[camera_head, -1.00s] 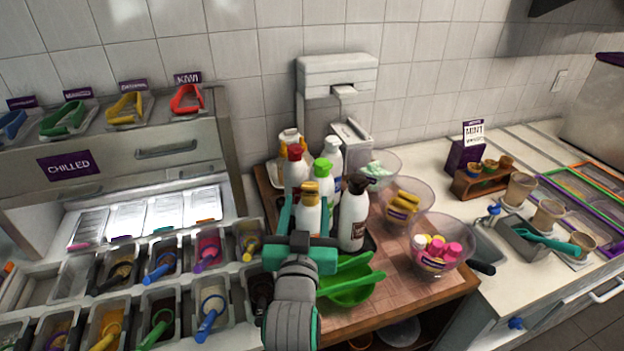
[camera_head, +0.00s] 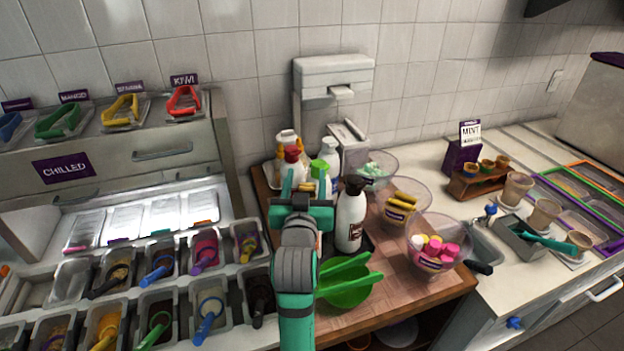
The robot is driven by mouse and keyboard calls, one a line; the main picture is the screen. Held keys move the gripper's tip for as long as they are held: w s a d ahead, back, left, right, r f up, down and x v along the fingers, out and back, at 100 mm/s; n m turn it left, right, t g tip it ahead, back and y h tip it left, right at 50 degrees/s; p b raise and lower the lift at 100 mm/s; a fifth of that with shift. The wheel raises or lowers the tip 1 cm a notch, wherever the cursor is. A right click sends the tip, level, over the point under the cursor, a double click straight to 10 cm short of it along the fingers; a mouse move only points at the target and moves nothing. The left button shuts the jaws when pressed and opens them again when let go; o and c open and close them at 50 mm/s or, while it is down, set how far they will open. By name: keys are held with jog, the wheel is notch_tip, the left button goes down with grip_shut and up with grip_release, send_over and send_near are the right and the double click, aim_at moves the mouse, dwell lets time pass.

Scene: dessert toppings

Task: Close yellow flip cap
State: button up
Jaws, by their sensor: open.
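A yellow flip cap (camera_head: 306,187) shows between the two teal fingers of my gripper (camera_head: 305,183). It tops a white bottle in the front of the bottle group; my gripper and wrist hide most of that bottle. The fingers are apart, one on each side of the cap, and I cannot tell whether they touch it. Whether the cap's lid is up or down is too small to tell.
A red-capped bottle (camera_head: 292,155) and a green-capped bottle (camera_head: 319,168) stand just behind my gripper. A dark-topped white bottle (camera_head: 351,217) stands close on the right. A green bowl (camera_head: 345,289) lies in front, and clear bowls (camera_head: 436,243) stand further right.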

jog(key=shift+a, duration=0.1)
jog(key=shift+c, duration=0.4)
jog(key=c, duration=0.5)
jog(key=shift+d, duration=0.2)
jog(key=c, duration=0.4)
jog(key=shift+d, duration=0.15)
